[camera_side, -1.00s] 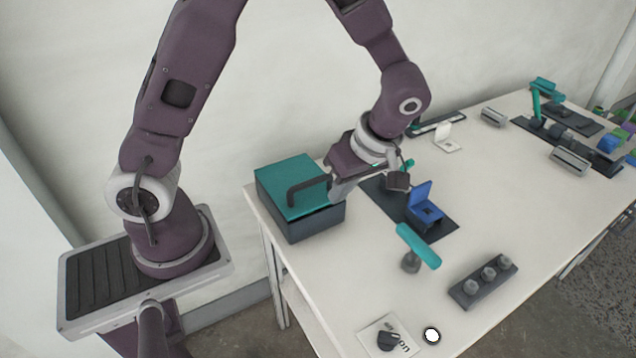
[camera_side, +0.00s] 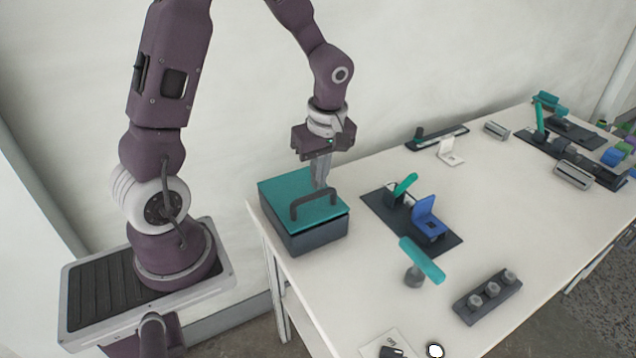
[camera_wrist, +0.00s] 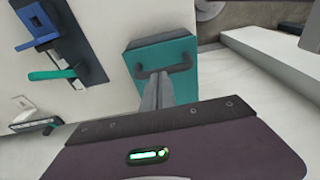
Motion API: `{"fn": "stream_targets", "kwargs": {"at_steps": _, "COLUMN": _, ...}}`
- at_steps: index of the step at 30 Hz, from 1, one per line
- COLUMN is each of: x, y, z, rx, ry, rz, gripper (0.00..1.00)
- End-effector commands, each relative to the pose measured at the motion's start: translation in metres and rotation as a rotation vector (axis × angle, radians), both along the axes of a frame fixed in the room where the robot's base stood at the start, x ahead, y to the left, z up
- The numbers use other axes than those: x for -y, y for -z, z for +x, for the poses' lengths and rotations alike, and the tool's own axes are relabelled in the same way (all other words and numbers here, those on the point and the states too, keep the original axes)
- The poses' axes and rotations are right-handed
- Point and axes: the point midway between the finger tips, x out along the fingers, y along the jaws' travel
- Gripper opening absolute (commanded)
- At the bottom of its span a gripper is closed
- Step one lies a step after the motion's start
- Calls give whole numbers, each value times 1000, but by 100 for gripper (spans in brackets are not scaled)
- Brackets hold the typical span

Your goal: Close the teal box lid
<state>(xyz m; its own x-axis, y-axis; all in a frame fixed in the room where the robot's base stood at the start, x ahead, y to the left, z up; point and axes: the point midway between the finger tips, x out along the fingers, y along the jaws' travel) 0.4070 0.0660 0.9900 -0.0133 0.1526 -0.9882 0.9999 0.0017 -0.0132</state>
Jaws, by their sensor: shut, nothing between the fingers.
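The teal box lid (camera_side: 292,198) lies on the dark grey box (camera_side: 318,238) at the near left end of the white table, with a dark handle (camera_side: 314,199) along its front side. In the side view the lid looks flat on the box, with only a thin dark line between them. My gripper (camera_side: 320,186) points down over the lid, behind the handle, with its fingers together and empty. I cannot tell whether the fingertips touch the lid. In the wrist view the closed fingers (camera_wrist: 157,84) overlap the teal lid (camera_wrist: 186,75) just beside the handle (camera_wrist: 165,68).
Right of the box, a dark plate (camera_side: 372,199) carries a blue part (camera_side: 428,216) and a teal lever (camera_side: 405,184). A teal-topped post (camera_side: 422,262) and a knobbed block (camera_side: 488,296) stand nearer the front. Bare tabletop lies between them.

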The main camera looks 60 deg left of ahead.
Motion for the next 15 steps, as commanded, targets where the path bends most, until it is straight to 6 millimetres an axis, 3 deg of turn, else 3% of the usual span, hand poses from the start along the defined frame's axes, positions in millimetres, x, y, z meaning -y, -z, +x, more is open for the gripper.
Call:
{"fn": "stream_targets", "kwargs": {"at_steps": 6, "x": -3, "y": 20, "z": 0, "rx": 0, "ry": -1, "rz": -1, "gripper": 0}}
{"fn": "stream_targets", "kwargs": {"at_steps": 15, "x": -3, "y": 22, "z": 0, "rx": 1, "ry": -1, "rz": -1, "gripper": 0}}
